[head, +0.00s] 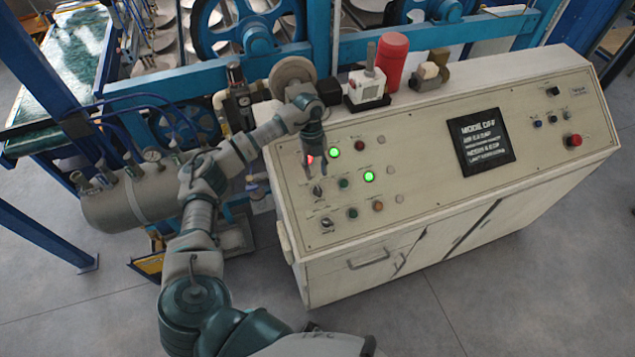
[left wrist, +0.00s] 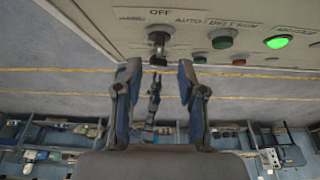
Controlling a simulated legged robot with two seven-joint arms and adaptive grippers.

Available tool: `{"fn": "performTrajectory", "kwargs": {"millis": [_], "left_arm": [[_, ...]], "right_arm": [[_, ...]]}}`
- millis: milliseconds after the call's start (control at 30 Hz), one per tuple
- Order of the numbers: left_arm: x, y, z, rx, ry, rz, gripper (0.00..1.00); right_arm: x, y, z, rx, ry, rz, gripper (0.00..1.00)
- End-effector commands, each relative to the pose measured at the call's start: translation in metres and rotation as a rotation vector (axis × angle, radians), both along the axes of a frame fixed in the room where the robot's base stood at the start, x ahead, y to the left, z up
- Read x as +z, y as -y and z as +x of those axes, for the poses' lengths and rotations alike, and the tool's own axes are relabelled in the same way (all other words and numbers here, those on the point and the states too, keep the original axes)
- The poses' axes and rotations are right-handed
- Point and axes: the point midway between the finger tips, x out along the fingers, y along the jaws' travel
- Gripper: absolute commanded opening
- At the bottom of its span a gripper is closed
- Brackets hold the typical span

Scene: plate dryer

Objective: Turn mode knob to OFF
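The mode knob (head: 317,190) is a small dark knob at the left of the console panel (head: 430,195). In the left wrist view the knob (left wrist: 158,41) sits under an OFF label, with AUTO lettering to its right. I cannot tell which way its pointer faces. My left gripper (head: 315,168) hangs over the panel just behind the knob. In the left wrist view its two fingers (left wrist: 160,72) are apart and empty, and the knob appears centred beyond their tips. I see no contact with it. My right gripper is not in view.
A second knob (head: 326,222) sits just below on the panel. A lit green button (head: 369,177) and an unlit green button (head: 344,183) are to the right. A red cylinder (head: 391,62) stands on the console's back edge. A grey tank (head: 130,200) is at left.

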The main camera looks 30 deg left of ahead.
Motion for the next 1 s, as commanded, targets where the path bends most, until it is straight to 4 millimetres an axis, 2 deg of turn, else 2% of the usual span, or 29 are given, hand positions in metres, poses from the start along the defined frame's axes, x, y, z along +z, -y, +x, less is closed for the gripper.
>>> {"fn": "performTrajectory", "kwargs": {"millis": [100, 300, 833, 933, 1000], "left_arm": [[0.022, -0.003, 0.005, -0.001, 0.002, 0.0, 0.4], [0.04, -0.005, 0.007, -0.003, -0.002, 0.001, 0.4], [0.041, -0.006, 0.007, -0.003, -0.002, -0.002, 0.4], [0.034, 0.008, 0.008, -0.028, 0.014, -0.044, 0.4], [0.025, 0.035, 0.01, -0.069, 0.051, -0.127, 0.4]], "right_arm": [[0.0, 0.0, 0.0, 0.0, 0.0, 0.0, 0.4], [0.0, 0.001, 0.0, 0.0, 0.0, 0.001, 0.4], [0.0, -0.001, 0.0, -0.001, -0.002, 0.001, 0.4], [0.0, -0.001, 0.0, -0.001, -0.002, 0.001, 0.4], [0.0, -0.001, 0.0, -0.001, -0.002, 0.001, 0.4]]}}
